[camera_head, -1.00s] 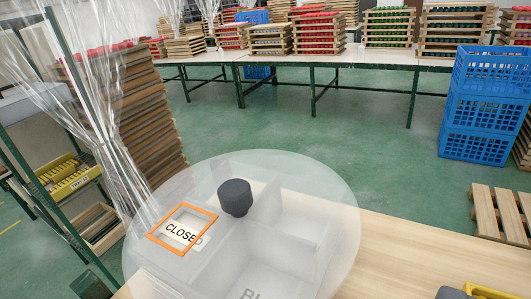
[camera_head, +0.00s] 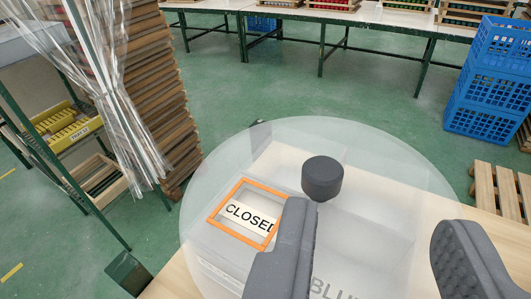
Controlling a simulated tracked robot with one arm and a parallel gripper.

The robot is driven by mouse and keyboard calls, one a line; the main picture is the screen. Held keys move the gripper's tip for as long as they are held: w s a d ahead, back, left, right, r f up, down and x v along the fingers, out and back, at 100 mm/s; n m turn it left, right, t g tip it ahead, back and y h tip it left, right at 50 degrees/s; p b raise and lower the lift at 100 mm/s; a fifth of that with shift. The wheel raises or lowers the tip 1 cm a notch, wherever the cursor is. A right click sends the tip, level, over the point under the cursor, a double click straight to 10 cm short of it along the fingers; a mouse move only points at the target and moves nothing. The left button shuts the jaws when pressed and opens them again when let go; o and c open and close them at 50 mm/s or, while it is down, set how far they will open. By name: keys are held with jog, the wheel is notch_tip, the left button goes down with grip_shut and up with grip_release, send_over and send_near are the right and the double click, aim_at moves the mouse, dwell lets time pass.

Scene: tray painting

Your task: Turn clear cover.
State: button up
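The clear cover (camera_head: 395,160) is a round transparent disc over a pale compartment tray (camera_head: 222,268) on a wooden table. A dark grey knob (camera_head: 322,178) stands up from the cover. An orange square frame (camera_head: 212,217) with a "CLOSED" label (camera_head: 248,216) shows at the left of the cover, and part of the lettering "BLU" shows lower down. My gripper (camera_head: 372,230) is open, with its two dark fingers wide apart at the bottom of the view. The left finger overlaps the frame's right edge in the picture. Nothing is between the fingers; the knob appears beyond them.
Blue crates (camera_head: 485,95) are stacked at the right, near a wooden pallet (camera_head: 500,190). A shelf with a yellow bin (camera_head: 68,128) and a plastic curtain (camera_head: 125,120) stand at the left. Green floor lies open behind the table.

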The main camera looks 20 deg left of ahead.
jog(key=shift+w+a, duration=0.1)
jog(key=shift+a, duration=0.2)
jog(key=shift+o, duration=1)
jog(key=shift+s, duration=0.2)
jog(key=shift+o, duration=1)
jog(key=shift+w+r, duration=0.1)
notch_tip(320, 180, up, 4)
jog(key=n+g+y+p, duration=0.2)
jog(key=n+g+p, duration=0.7)
jog(key=p, duration=1.5)
send_over(324, 170)
jog(key=s+d, duration=0.3)
jog(key=s, duration=0.2)
jog(key=m+g, duration=0.3)
jog(key=shift+t, duration=0.3)
jog(key=p+x, duration=0.1)
jog(key=x, duration=0.3)
jog(key=p+x, duration=0.1)
jog(key=x, duration=0.4)
jog(key=p+x, duration=0.1)
jog(key=x, duration=0.3)
jog(key=shift+w+a, duration=0.15)
jog(key=shift+a, duration=0.15)
